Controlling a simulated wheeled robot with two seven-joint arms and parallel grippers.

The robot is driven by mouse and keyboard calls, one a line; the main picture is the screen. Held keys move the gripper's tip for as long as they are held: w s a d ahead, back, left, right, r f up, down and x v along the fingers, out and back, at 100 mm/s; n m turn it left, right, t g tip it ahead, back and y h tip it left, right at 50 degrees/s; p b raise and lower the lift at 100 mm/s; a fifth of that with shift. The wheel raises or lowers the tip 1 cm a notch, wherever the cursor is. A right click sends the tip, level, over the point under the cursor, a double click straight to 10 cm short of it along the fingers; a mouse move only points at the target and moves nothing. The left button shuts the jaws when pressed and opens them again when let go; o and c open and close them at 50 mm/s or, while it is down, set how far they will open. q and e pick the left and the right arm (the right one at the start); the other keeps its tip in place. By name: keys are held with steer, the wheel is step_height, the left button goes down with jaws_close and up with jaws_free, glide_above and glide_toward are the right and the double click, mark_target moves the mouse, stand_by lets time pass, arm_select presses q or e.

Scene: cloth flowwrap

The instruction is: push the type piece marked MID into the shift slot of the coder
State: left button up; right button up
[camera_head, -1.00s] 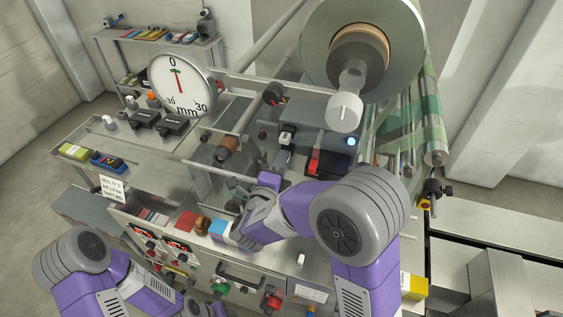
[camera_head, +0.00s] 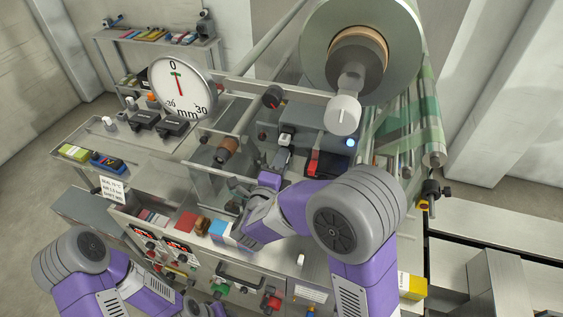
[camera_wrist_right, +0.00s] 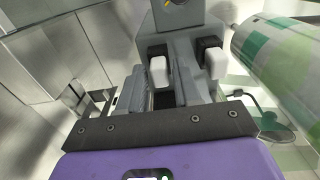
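The coder looks to be the grey unit with two white-capped black blocks, left block (camera_wrist_right: 158,70) and right block (camera_wrist_right: 215,63), in the right wrist view. I cannot make out a MID marking or the shift slot in either view. My right gripper (camera_wrist_right: 160,92) points at this unit, its two grey fingers apart with a gap between them. The left white cap shows at the far end of that gap; I cannot tell if it touches a finger. In the head view, my right gripper (camera_head: 238,190) is low among the machine's parts, partly hidden. My left gripper is not clearly visible.
A round mm dial (camera_head: 181,87) stands at the left. A large film roll (camera_head: 405,45) is above right. Green-printed film (camera_wrist_right: 275,60) hangs at right.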

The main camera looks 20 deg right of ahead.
steer(key=shift+o, duration=1.1)
